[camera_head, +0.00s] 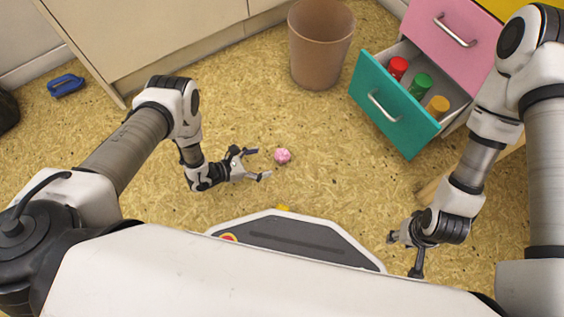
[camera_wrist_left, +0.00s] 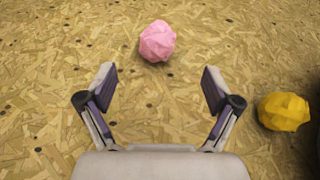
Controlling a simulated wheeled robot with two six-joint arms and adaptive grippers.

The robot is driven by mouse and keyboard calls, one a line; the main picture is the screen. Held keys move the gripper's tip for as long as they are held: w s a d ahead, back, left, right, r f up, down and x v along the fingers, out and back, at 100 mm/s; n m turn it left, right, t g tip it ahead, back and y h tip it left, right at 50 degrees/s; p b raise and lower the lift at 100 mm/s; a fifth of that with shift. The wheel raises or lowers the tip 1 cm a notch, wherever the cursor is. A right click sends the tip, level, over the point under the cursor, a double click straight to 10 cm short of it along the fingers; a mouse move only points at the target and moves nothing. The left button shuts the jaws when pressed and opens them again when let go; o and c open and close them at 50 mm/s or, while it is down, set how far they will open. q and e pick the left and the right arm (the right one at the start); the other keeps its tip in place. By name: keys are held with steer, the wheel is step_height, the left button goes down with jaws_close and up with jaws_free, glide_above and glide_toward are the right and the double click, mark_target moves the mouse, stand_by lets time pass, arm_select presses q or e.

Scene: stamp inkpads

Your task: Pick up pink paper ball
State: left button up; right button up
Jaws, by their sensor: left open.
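The pink paper ball (camera_head: 282,156) lies on the speckled floor in front of my left gripper. In the left wrist view the ball (camera_wrist_left: 157,41) sits ahead of the fingertips, near the top middle, not between them. My left gripper (camera_head: 259,163) is open and empty, its fingers pointing right toward the ball with a small gap. Its two fingers also show in the left wrist view (camera_wrist_left: 159,85). My right gripper (camera_head: 404,256) is low at the right in the head view, apart from the ball; its fingers look spread with nothing between them.
A yellow paper ball (camera_wrist_left: 284,111) lies right of my left gripper. A brown bin (camera_head: 318,50) stands at the back. An open teal drawer (camera_head: 385,110) holds red, green and orange-capped bottles. A blue object (camera_head: 66,85) lies far left. The floor around the pink ball is clear.

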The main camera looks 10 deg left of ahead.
mark_target(275, 158)
arm_select(q)
steer(key=b+x, duration=0.4)
steer(key=x, duration=0.3)
steer(key=shift+w+f+b, duration=0.25)
steer(key=shift+b, duration=0.1)
steer(key=shift+w+d, duration=0.2)
steer(key=shift+d, duration=0.1)
steer(key=shift+r, duration=0.15)
steer(key=c, duration=0.8)
